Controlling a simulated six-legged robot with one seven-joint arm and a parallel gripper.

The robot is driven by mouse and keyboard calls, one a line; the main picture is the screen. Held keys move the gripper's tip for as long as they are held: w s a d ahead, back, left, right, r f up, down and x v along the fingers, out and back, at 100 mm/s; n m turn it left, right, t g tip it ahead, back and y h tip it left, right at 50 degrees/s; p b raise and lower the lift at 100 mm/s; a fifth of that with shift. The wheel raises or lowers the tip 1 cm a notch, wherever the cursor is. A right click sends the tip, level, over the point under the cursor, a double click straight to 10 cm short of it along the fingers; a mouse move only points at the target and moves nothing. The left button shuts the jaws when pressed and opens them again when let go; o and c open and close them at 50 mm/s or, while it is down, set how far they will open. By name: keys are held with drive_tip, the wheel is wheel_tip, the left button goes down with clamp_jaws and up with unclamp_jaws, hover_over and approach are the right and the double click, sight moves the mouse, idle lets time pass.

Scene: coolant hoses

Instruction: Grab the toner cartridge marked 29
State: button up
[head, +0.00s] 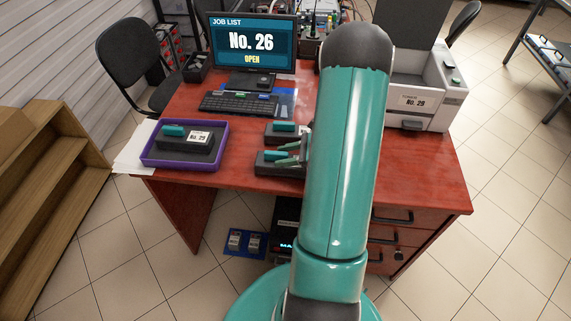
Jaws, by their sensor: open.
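A dark toner cartridge with a teal grip and a white label that seems to read No. 29 (183,147) lies in a purple tray (152,164) at the desk's left front. Two similar dark cartridges with teal grips lie at the desk's middle: a rear one (278,138) and a front one (268,167). No label of theirs can be read. My gripper (290,153) is open, right beside the front one, with its fingers near the teal grip. Whether they touch is unclear. My arm hides part of both cartridges.
A monitor (251,45) reads No. 26 OPEN, with a keyboard (238,103) before it. A white printer (440,85) labelled No. 29 stands on the right. White papers (135,150) lie by the tray. The red desk (420,170) is clear at right front.

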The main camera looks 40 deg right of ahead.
clamp_jaws()
drive_tip(key=shift+r, duration=0.15)
